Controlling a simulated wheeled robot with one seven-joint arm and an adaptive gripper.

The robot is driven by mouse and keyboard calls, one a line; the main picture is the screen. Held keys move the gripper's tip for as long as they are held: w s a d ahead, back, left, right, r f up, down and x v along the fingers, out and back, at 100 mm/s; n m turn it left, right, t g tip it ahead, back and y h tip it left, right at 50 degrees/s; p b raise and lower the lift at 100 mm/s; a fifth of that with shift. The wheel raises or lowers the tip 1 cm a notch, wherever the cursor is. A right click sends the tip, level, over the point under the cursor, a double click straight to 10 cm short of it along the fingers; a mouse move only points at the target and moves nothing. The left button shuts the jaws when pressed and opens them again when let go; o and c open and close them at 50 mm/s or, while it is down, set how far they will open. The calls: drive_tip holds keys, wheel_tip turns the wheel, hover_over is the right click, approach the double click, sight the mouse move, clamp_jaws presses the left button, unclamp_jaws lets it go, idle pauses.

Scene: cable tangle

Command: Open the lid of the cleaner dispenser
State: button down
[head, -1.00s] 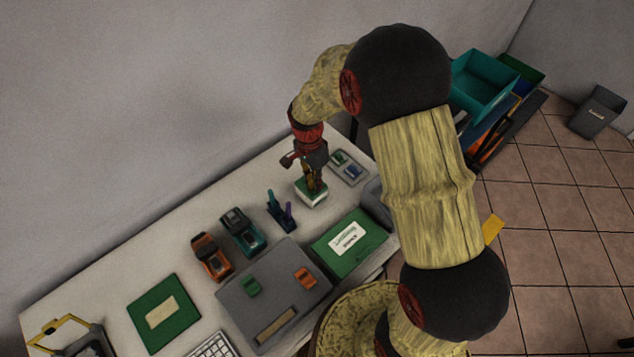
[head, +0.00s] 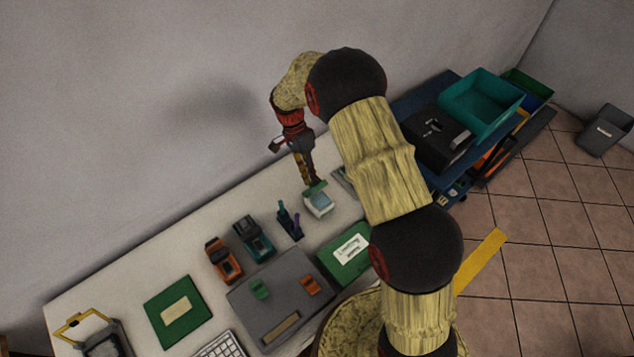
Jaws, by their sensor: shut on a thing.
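The cleaner dispenser (head: 319,206) is a small white box at the back right of the table, partly under my arm's reach. Its green lid (head: 317,187) stands raised at the back edge, and a pale bluish top or inside shows below it. My gripper (head: 312,180) points down just behind the box, and its fingertips are shut on the lid. The exact contact is small and partly hidden.
A dark pen holder (head: 290,223) stands just left of the dispenser. Orange (head: 223,262) and teal (head: 254,237) devices stand further left.

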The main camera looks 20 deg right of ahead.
drive_tip(key=w+f, duration=0.1)
drive_tip(key=w+a+f, duration=0.2)
drive_tip(key=w, duration=0.1)
drive_tip(key=shift+f, duration=0.1)
drive_tip(key=c, duration=2)
unclamp_jaws()
drive_tip(key=shift+s+d, duration=0.15)
drive_tip(key=shift+d, duration=0.1)
drive_tip(key=shift+w+r, duration=0.2)
drive_tip(key=shift+r, duration=0.1)
